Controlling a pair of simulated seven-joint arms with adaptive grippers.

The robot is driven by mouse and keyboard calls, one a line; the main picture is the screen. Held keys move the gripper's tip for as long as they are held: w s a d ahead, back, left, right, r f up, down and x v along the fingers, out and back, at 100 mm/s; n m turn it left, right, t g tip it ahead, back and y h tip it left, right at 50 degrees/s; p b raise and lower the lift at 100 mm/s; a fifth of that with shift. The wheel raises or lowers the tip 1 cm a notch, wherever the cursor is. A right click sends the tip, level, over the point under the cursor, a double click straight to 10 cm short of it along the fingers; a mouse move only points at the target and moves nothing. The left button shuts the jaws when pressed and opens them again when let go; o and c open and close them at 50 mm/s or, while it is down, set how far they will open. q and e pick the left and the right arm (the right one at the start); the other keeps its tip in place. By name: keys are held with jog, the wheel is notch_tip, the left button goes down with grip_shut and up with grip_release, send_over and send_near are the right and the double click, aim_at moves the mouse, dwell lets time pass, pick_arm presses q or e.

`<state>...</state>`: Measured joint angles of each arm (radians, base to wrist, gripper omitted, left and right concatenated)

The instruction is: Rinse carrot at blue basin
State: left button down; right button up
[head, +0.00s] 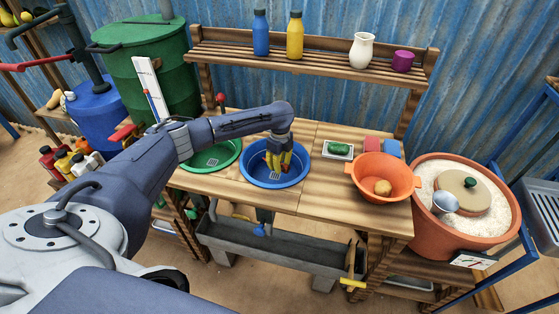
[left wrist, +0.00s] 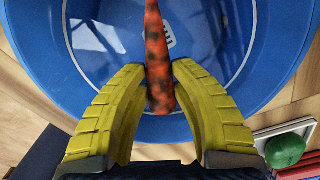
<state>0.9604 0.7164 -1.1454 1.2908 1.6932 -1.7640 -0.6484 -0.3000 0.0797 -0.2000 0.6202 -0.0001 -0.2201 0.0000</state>
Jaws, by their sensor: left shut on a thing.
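The blue basin (head: 256,182) is set into the wooden worktop, and its inside fills much of the left wrist view (left wrist: 95,40). My left gripper (head: 278,163) reaches down into it with yellow fingers. In the left wrist view the gripper (left wrist: 158,75) is shut on the carrot (left wrist: 156,50), an orange root with dark blotches. The carrot lies between the fingertips, over the basin floor and partly across the pale drain. In the head view I cannot make out the carrot behind the fingers. My right gripper is not in view.
A green basin (head: 204,165) is left of the blue one. To the right are a small tray with a green item (head: 340,148), red and blue blocks, and an orange bowl (head: 372,184) holding a potato-like item. Bottles stand on the back shelf (head: 330,63).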

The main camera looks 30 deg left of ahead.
pick_arm(q)
jog(key=shift+f, duration=2.45)
jog(key=shift+r, duration=0.1)
dwell(0.6)
jog(key=shift+r, duration=6.1)
jog(key=shift+r, duration=2)
